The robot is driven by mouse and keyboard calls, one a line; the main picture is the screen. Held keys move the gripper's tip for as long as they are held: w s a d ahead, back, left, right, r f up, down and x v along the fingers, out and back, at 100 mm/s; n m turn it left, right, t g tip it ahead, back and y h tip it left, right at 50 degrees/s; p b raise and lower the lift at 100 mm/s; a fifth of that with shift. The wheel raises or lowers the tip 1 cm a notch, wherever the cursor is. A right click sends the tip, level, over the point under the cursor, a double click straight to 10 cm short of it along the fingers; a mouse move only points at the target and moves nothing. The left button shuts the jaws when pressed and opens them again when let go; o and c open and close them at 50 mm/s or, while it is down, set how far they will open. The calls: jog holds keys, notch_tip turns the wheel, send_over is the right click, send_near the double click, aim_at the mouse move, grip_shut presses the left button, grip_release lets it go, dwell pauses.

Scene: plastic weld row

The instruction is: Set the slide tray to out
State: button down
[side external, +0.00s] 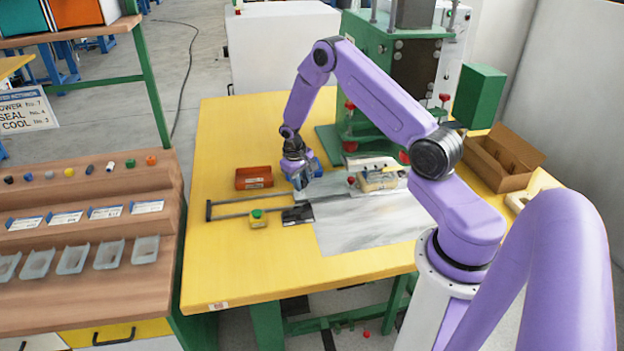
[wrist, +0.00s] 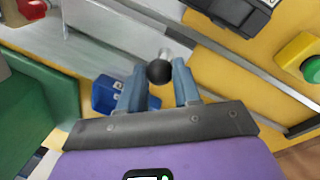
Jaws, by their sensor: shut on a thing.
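The slide tray (wrist: 112,38) is a flat silver plate between two metal rails (wrist: 235,50) in the wrist view. In the side view the tray (side external: 332,187) sits at the right end of the rails (side external: 240,214), beside the green press. A black ball knob (wrist: 159,71) on a short metal stem sticks out from the tray's edge. My gripper (wrist: 159,78) has its two blue-grey fingers on either side of this knob and is shut on it. In the side view my gripper (side external: 301,184) is low over the rails and hides the knob.
The rails run left over bare yellow table. A red bin (side external: 254,178) stands behind them. A yellow box with a green button (side external: 257,217) and a black device (side external: 297,214) are in front. The green press (side external: 395,60) stands behind right. A blue part (wrist: 106,95) lies near my fingers.

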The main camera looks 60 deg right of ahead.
jog(key=w+a, duration=0.8)
jog(key=w, duration=0.1)
jog(key=w+a, duration=0.9)
jog(key=shift+a+f, duration=0.1)
jog(key=shift+w+a, duration=0.25)
jog(key=shift+a, duration=0.05)
jog(key=shift+w+a, duration=0.1)
jog(key=shift+a, duration=0.2)
jog(key=c, duration=0.8)
grip_release()
jog(key=shift+a, duration=0.1)
jog(key=a+r, duration=0.3)
jog(key=r, duration=1.4)
jog(key=shift+w+r, duration=0.15)
jog(key=shift+w, duration=0.1)
jog(key=shift+a, duration=0.1)
